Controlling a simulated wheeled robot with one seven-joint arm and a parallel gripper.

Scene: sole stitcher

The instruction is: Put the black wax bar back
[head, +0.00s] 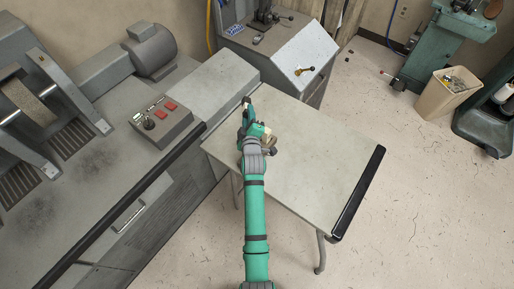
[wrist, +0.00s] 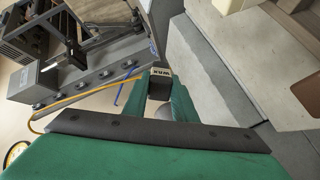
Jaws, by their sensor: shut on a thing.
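The black wax bar (wrist: 160,90) is pinched between the green fingertips of my gripper (wrist: 161,100) in the wrist view. Its pale end face with the letters WAX shows upside down. In the head view the bar (head: 246,100) is a small dark spot at the tip of my gripper (head: 247,106). My gripper appears over the back left part of the pale table (head: 310,165), close to the grey machine bench. I cannot tell its exact height. Much of the bar is hidden by the fingers.
A grey machine (head: 75,150) with a motor (head: 152,50) and a red-button control box (head: 161,123) fills the left. A grey cabinet (head: 300,55) with a sloped front stands behind the table. A beige bin (head: 445,97) stands at right. The table's right half is clear.

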